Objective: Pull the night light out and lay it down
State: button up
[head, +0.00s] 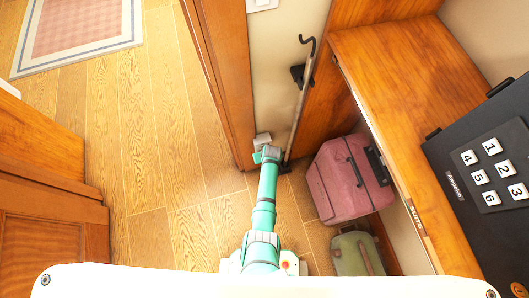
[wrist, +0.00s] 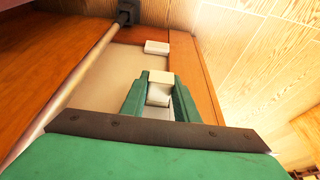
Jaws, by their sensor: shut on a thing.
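The night light (wrist: 159,92) is a small whitish block between the two green fingers in the wrist view. My gripper (wrist: 159,97) is shut on it, with a finger on each side. In the head view my gripper (head: 266,154) is low down by the foot of the cream wall strip, beside the wooden door frame. A small pale block (head: 262,139) shows just beyond the fingertips there. I cannot tell whether the night light still touches the wall or an outlet; the fingers hide part of it.
A hooked pole (head: 299,100) stands just right of my gripper. A pink suitcase (head: 347,178) and a green bag (head: 356,254) stand to the right, below a wooden shelf (head: 400,75). A white wall plate (head: 262,4) is higher up.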

jog(key=shift+s+d, duration=0.3)
jog(key=shift+s, duration=0.6)
jog(key=shift+s+d, duration=0.3)
jog(key=shift+s, duration=0.65)
jog(key=shift+s+d, duration=0.3)
jog(key=shift+s, duration=0.6)
